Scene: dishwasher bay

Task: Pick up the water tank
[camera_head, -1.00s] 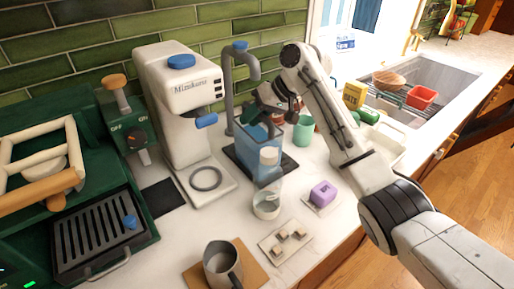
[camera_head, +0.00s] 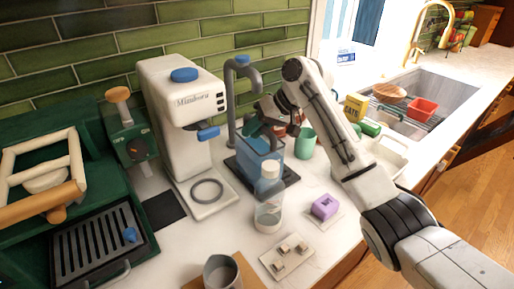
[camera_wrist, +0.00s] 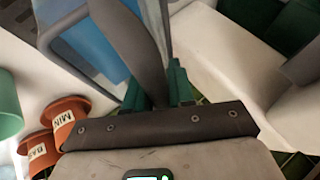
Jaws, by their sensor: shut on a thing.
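The water tank (camera_head: 258,158) is a clear blue box standing upright on a dark base, under the curved grey pipe. My gripper (camera_head: 264,122) is at its upper rim, coming from behind and to the right, and is shut on it. The exact grip is small and partly hidden in the head view. In the wrist view the tank (camera_wrist: 92,48) shows at upper left, beside my green fingers (camera_wrist: 156,88). A dark grey strip runs down between the fingers; I cannot tell whether it is the tank's handle.
The grey pipe (camera_head: 231,100) and white coffee machine (camera_head: 178,125) stand left of the tank. A clear bottle (camera_head: 268,205) stands close in front. A green cup (camera_head: 304,143) is to the right. A purple block (camera_head: 325,206) and a small tray (camera_head: 288,256) lie nearer.

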